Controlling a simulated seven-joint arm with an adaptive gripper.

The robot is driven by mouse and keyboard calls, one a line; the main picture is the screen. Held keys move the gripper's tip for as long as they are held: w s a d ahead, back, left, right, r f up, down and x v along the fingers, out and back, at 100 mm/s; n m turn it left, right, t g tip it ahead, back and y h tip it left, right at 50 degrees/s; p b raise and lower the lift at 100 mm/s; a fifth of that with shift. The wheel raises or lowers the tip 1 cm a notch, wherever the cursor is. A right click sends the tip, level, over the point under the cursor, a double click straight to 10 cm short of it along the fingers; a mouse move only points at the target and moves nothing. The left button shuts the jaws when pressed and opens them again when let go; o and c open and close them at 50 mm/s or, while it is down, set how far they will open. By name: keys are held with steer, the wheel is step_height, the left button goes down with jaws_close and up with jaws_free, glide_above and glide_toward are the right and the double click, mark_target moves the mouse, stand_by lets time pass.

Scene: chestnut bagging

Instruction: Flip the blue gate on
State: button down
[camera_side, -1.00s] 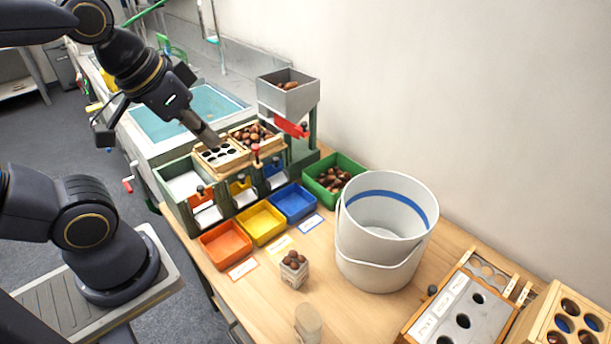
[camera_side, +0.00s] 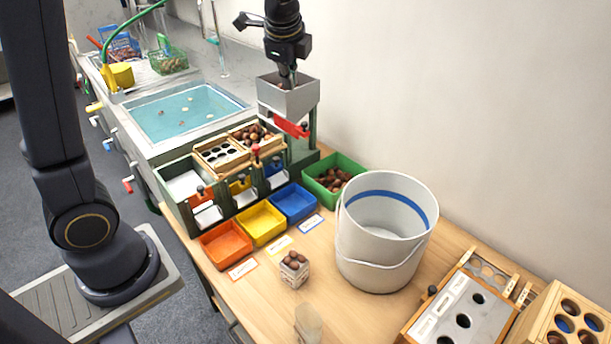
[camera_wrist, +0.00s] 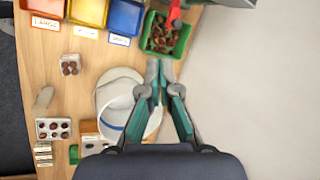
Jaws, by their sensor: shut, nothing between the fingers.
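The blue gate (camera_side: 274,168) is a small blue plate with a dark knob, in the right-hand bay of the green sorting frame (camera_side: 182,214), in the side view. It stands behind the blue tray (camera_side: 294,203). My gripper (camera_side: 288,85) is above and right of it, at the grey hopper (camera_side: 297,98), whose rim or inside is close to the fingertips. I cannot tell if they touch. In the wrist view the fingers of my gripper (camera_wrist: 159,66) are together and empty. The blue gate is not visible in the wrist view.
Orange (camera_side: 201,197) and yellow (camera_side: 240,185) gates sit left of it. A red gate (camera_side: 291,128) hangs under the hopper. A wooden sorting tray (camera_side: 215,165) tops the frame. A green bin (camera_side: 352,166) of chestnuts and a white bucket (camera_side: 370,262) stand to the right.

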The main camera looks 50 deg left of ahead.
mark_target(276, 167)
steer(key=w+f+m+g, duration=0.1)
steer(key=w+f, duration=0.1)
steer(key=f, duration=0.4)
steer(key=w+a+f+g, duration=0.1)
steer(key=w+f, duration=0.1)
steer(key=f, duration=0.4)
steer(key=w+a+f+m+g, duration=0.1)
steer(key=w+f, duration=0.2)
steer(key=f, duration=0.2)
steer(key=shift+a+f+m+y, duration=0.25)
steer(key=shift+f+m+y, duration=0.05)
steer(key=shift+f+y, duration=0.1)
steer(key=shift+g, duration=0.7)
steer(key=f, duration=0.1)
steer(key=s+f, duration=0.1)
steer(key=f, duration=0.3)
steer(key=shift+s+a+f, duration=0.1)
steer(key=shift+s+f, duration=0.15)
steer(key=shift+s, duration=0.1)
steer(key=s+a+f, duration=0.1)
steer(key=a+f, duration=0.5)
steer(key=shift+a+f, duration=0.25)
steer(key=shift+a, duration=0.1)
